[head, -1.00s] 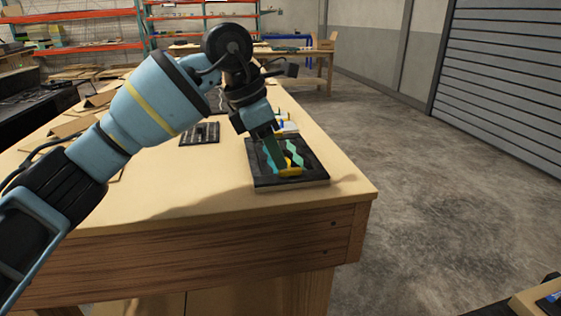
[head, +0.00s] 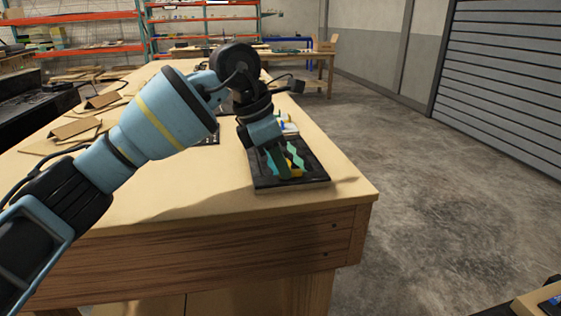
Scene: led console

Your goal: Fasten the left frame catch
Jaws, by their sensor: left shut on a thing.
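The black console frame (head: 262,184) lies flat on the near right end of the wooden bench. Teal wavy-edged pieces (head: 297,160) show inside it. The fingers and wrist hide part of the frame and most of the grip. Whether the catch is fastened cannot be told. My right gripper is out of view.
The wooden bench (head: 190,205) is mostly bare to the left of the frame. A dark panel (head: 208,134) lies partly hidden behind my arm. Small white, blue and yellow items (head: 288,128) stand just behind the frame. Cardboard pieces (head: 75,130) lie along the left side.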

